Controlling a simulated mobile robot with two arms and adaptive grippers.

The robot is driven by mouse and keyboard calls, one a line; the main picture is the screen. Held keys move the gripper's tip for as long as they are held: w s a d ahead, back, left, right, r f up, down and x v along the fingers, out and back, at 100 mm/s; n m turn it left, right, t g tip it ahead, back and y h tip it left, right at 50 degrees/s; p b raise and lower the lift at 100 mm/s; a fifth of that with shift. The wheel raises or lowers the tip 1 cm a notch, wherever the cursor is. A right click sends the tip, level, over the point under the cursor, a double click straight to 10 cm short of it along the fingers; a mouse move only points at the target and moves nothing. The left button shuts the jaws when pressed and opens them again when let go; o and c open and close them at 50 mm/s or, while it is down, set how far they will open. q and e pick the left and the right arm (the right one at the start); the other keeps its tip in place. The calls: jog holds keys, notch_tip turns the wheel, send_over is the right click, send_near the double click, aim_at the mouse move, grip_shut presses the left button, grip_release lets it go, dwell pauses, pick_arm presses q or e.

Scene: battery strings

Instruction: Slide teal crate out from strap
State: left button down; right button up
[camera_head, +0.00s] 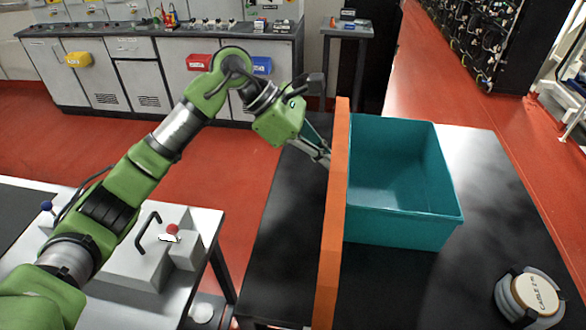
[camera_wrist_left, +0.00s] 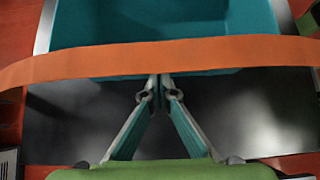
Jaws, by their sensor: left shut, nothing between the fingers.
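The teal crate (camera_head: 405,225) stands upright and open-topped on a black table (camera_head: 285,230), and looks empty. An orange strap (camera_head: 333,210) runs along the crate's left side, standing on edge. My left gripper (camera_head: 326,160) is at the strap's left side, its tips partly hidden behind the strap in the head view. In the left wrist view my left gripper (camera_wrist_left: 160,82) is shut and empty, with its tips at the lower edge of the strap (camera_wrist_left: 90,62). The crate (camera_wrist_left: 170,22) lies beyond the strap there. Whether the fingertips touch the strap or the crate is unclear. My right gripper is not in view.
A grey bench (camera_head: 205,225) with a red-knobbed fixture stands at left. Cabinets (camera_head: 130,75) line the back. The tabletop right of the crate is clear.

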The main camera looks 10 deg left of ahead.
pick_arm(q)
jog(key=b, duration=0.2)
send_over(369, 187)
jog(key=shift+a+f, duration=0.1)
jog(key=shift+a, duration=0.05)
jog(key=shift+d, duration=0.3)
jog(key=shift+a, duration=0.15)
